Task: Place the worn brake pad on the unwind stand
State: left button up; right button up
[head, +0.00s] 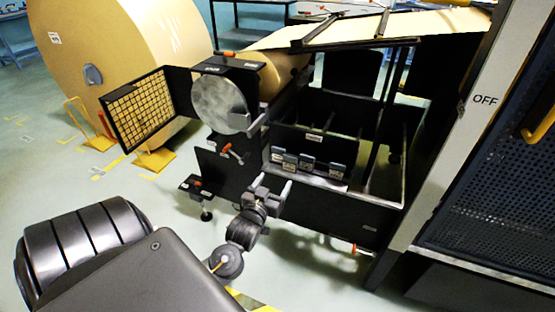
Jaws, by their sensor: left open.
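The unwind stand (228,160) is a black frame in the middle of the head view, carrying a large grey disc (218,104) and a brown paper roll (284,72) behind it. A small grey block (258,127) sits at the disc's right edge. Several small dark labelled blocks (307,163) stand in a row at the front of a black bin to the right. I cannot tell which piece is the worn brake pad. My left gripper (272,187) is open and appears empty, in front of the stand and below the blocks. My right gripper is not in view.
A huge kraft roll (105,50) fills the back left, with yellow chocks on the floor. A cabinet marked OFF (485,100) stands close on the right.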

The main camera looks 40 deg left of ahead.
pick_arm(q)
jog(key=s+d+f+m+g+h, duration=0.2)
jog(key=s+d+f+g+h, duration=0.3)
jog(key=d+f, duration=0.4)
jog(key=s+d+f+m+g, duration=0.1)
jog(key=s+d+f+g, duration=0.1)
jog(key=s, duration=0.4)
jog(key=s+d+f+m+g, duration=0.1)
jog(key=s+d+f+g, duration=0.2)
jog(key=s, duration=0.3)
jog(key=s+d+f+m+g+h, duration=0.1)
jog(key=s+d+f+g, duration=0.2)
jog(key=s, duration=0.3)
jog(key=shift+d+m+g, duration=0.2)
jog(key=shift+m+g, duration=0.2)
